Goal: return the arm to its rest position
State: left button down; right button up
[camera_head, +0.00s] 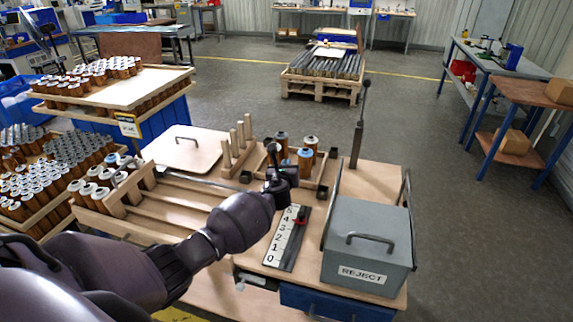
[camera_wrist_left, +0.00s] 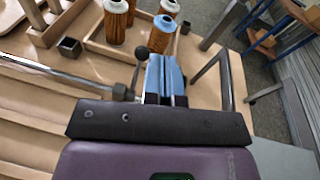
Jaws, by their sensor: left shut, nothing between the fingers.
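My left arm (camera_head: 215,232) reaches in from the lower left across the wooden bench. My left gripper (camera_head: 275,172) is over the bench, beside the small wooden tray (camera_head: 322,172) of cartridges. In the left wrist view its two pale blue fingers (camera_wrist_left: 165,78) are shut with nothing between them. Brown filter cartridges (camera_head: 311,144) stand in the tray just beyond the gripper; a blue-capped one (camera_wrist_left: 162,32) shows right past the fingertips. The gap between fingertips and cartridge is hard to judge. My right gripper is not in view.
A grey REJECT bin (camera_head: 366,240) and a numbered gauge strip (camera_head: 287,238) lie right of the arm. A ball-topped lever (camera_wrist_left: 141,54) stands close to the fingers. Racks of cartridges (camera_head: 38,185) fill the left. A dark post (camera_head: 359,130) rises behind. Open floor lies right.

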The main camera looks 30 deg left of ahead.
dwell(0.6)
pick_arm(q)
jog(key=d+r+n+h, duration=0.35)
jog(key=d+n, duration=0.25)
jog(key=n, duration=0.5)
jog(key=s+d+f+n+h, duration=0.25)
jog(key=s+d+n, duration=0.25)
jog(key=s+n, duration=0.3)
jog(key=s+f+n+g+b, duration=0.1)
jog(key=s+f+n, duration=0.2)
jog(key=s, duration=0.7)
jog(key=s+f+n+g, duration=0.1)
jog(key=s+f+n, duration=0.3)
jog(key=s+f, duration=0.3)
jog(key=s+f+n+g+b, duration=0.1)
jog(key=s+f+n, duration=0.2)
jog(key=s, duration=1.2)
notch_tip(320, 180, down, 3)
jog(key=shift+s+d+f+g+b, duration=0.1)
jog(key=shift+s+d+g+b, duration=0.1)
jog(key=shift+g+b, duration=0.15)
